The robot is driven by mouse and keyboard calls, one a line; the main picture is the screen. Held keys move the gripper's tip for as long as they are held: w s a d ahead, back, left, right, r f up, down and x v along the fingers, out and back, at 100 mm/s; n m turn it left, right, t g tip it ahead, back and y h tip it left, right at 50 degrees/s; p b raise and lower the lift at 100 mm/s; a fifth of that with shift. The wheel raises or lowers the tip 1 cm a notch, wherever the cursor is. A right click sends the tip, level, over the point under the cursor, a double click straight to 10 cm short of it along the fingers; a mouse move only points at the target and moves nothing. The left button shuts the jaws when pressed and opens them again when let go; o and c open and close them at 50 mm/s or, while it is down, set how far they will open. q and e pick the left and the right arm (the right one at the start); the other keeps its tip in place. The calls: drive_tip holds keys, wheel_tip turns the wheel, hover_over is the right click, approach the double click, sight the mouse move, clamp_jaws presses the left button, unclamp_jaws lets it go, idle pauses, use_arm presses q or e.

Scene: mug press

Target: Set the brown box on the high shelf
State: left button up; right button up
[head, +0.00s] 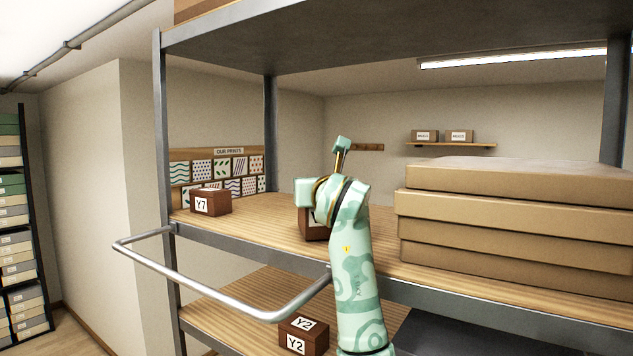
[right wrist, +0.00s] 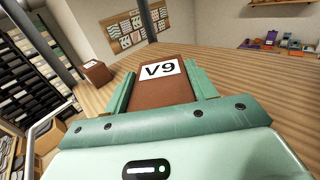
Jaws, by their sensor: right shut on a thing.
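My right gripper (right wrist: 160,82) is shut on a brown box (right wrist: 158,90) with a white V9 label, one finger on each side. In the head view the box (head: 312,230) is mostly hidden behind my mint-green right arm. It is at the high shelf (head: 270,206), a wooden board with a grey metal edge. The board also shows around the box in the right wrist view (right wrist: 220,68). I cannot tell whether the box touches the board. My left gripper is not in view.
A brown Y7 box (head: 211,202) stands at the shelf's left end. Large stacked cartons (head: 510,225) fill the right side. A Y2 box (head: 303,335) is on the lower shelf. A metal rail (head: 215,287) juts out in front. Bare board lies between Y7 and my arm.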

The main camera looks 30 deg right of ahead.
drive_tip(key=shift+s, duration=0.1)
drive_tip(key=shift+f, duration=0.15)
drive_tip(key=o, duration=1.2)
drive_tip(key=shift+f, duration=0.1)
drive_tip(key=shift+c, duration=0.2)
drive_tip(key=shift+a+r, duration=0.1)
drive_tip(key=shift+r, duration=0.15)
drive_tip(key=b+v, duration=0.2)
drive_tip(key=v, duration=1)
drive_tip(key=shift+f, duration=0.1)
